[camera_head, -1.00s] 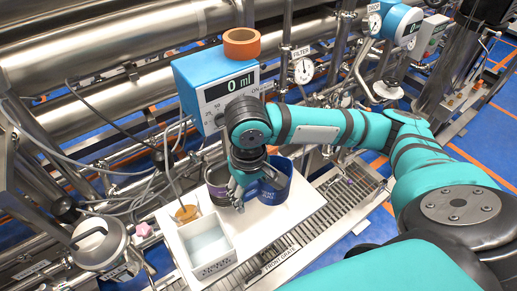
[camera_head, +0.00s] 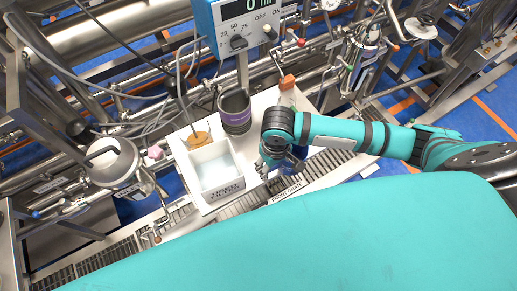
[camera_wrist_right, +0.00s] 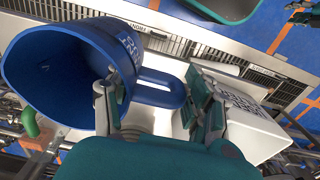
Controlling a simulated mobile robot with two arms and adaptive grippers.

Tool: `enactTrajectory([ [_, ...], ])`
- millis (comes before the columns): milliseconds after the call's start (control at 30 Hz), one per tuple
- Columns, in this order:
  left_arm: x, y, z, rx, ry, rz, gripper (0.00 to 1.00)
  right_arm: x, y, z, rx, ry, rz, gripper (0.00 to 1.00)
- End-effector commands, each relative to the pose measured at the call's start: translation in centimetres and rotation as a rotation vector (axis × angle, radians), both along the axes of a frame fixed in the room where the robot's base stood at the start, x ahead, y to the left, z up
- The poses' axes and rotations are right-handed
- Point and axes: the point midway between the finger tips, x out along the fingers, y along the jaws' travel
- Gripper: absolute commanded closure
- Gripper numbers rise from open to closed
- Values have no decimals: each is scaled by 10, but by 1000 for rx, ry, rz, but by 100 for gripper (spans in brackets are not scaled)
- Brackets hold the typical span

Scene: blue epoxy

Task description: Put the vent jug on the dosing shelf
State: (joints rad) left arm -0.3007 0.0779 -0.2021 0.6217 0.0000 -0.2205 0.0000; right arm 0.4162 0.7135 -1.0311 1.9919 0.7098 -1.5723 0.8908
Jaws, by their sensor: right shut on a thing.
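My right gripper (camera_head: 268,172) is shut on the handle of the blue jug (camera_head: 296,158), which carries white lettering too blurred to read fully. In the right wrist view the jug (camera_wrist_right: 60,75) is at the left with its wide mouth visible, and its looped handle passes between the fingers (camera_wrist_right: 160,108). In the head view my arm hides much of the jug. It appears over the front edge of the white shelf (camera_head: 262,105), near the grate; I cannot tell whether it touches anything.
A slotted front grate (camera_head: 325,162) runs along the front.

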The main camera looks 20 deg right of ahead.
Motion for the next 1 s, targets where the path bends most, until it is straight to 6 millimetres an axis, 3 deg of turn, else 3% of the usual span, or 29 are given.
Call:
enactTrajectory([
  [100, 5, 1, 5, 1, -7, 0, 60, 34, 6, -1, 0, -3, -3, 100],
  [300, 5, 2, 7, 2, -8, 1, 60, 67, 12, -5, 0, -1, -1, 100],
  [467, 3, 3, 9, 3, -5, 1, 60, 72, 12, -12, 0, 3, 0, 100],
  [700, 0, 3, 12, 4, 0, 2, 60, 72, 12, -40, -1, 1, 0, 100],
  [1000, -1, 3, 12, 4, 2, 2, 60, 72, 12, -43, 0, 0, 0, 100],
])
